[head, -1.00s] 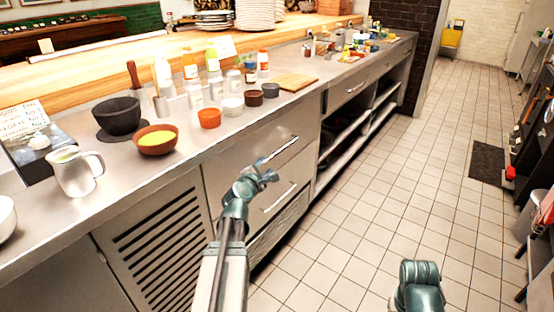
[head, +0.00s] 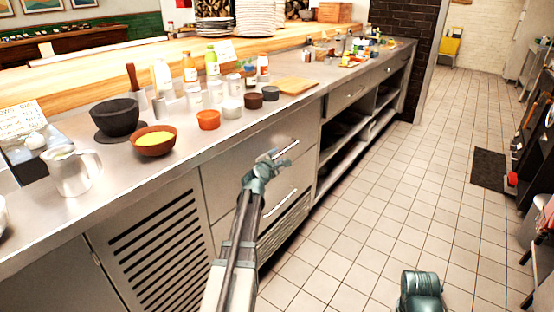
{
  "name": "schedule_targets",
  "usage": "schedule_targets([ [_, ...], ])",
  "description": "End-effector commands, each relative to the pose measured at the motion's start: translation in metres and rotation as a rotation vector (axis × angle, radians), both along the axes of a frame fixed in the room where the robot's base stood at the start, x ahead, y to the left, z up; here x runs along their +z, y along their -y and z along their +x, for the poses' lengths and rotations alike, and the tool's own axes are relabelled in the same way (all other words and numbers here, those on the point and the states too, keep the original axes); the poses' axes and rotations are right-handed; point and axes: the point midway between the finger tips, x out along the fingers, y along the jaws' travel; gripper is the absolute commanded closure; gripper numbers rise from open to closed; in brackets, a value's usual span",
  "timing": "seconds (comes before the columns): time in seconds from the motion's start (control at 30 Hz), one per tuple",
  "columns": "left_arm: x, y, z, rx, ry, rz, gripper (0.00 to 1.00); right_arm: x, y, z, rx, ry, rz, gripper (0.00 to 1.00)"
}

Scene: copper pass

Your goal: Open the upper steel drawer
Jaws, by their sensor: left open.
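The upper steel drawer (head: 232,167) is in the counter front, right of the slatted vent panel, and it looks closed. Its bar handle (head: 288,147) slants across the upper part of the front. My left gripper (head: 276,158) is open at the near left end of this handle and covers part of it. Whether the fingers are around the handle or only in front of it, I cannot tell. The lower drawer (head: 285,192) is below, partly hidden by my left arm. Of my right arm only a teal joint shows at the bottom right; its gripper is out of view.
The steel counter top (head: 200,148) holds a black mortar (head: 115,117), a bowl of yellow food (head: 154,140), a steel jug (head: 72,171), small bowls and bottles. Open shelves (head: 345,140) lie right of the drawers. The tiled floor (head: 390,190) is clear; a dark mat (head: 490,168) lies farther right.

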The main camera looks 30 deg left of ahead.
Motion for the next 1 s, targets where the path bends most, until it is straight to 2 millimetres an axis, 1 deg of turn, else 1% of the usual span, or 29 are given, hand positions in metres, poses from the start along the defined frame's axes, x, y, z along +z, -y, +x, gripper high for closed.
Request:
schedule_targets([
  [0.1,-0.0008,-0.0009,0.0035,0.0,0.0,0.0,0.54,-0.0008,0.0001,0.0,0.0,0.0,0.0,0.5],
  [0.33,-0.0006,-0.0008,0.0032,0.0,0.0,-0.001,0.54,-0.0006,0.0001,0.0,0.0,0.0,0.0,0.5],
  [0.37,-0.0006,-0.0008,0.0032,0.0,0.0,-0.001,0.56,-0.0006,0.0001,0.0,0.0,0.0,0.0,0.5],
  [0.4,-0.0006,-0.0008,0.0032,0.0,0.0,-0.001,0.63,-0.0006,0.0001,0.0,0.0,0.0,0.0,0.5],
  [0.47,-0.0006,-0.0009,0.0032,0.0,0.0,-0.001,0.74,-0.0006,0.0001,0.0,0.0,0.0,0.0,0.5],
  [0.6,-0.0006,-0.0009,0.0031,0.0,0.0,-0.001,0.99,-0.0006,0.0001,0.0,0.0,0.0,0.0,0.5],
  [1.0,-0.0008,-0.0008,0.0029,0.0,0.0,0.0,1.0,-0.0007,0.0001,0.0,0.0,0.0,0.0,0.5],
])
